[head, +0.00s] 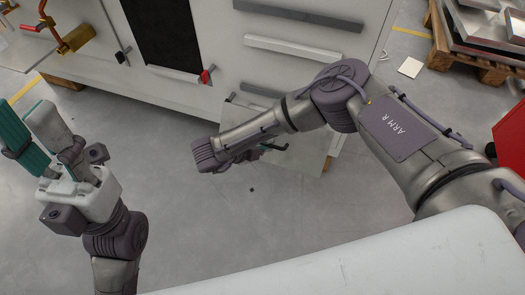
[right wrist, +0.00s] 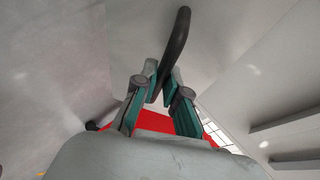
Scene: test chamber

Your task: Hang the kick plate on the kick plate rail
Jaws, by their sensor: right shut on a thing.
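The kick plate is a flat light-grey panel (head: 302,158) with a dark bar handle (head: 278,148), low in front of the white cabinet in the head view. My right gripper (right wrist: 161,88) is shut on the kick plate's dark handle (right wrist: 179,40) in the right wrist view. In the head view its fingers are mostly hidden behind my right forearm. Several horizontal bars are on the cabinet front; I cannot tell which is the kick plate rail. My left gripper (head: 38,128) is at the left of the head view, open and empty, its teal fingers apart.
The white cabinet (head: 215,95) carries a black panel (head: 163,28), grey bars (head: 290,48) and a pale bar (head: 172,73) with a red end. A pallet with metal sheets (head: 485,35) is at upper right. Brass and red clamps (head: 70,38) are at upper left.

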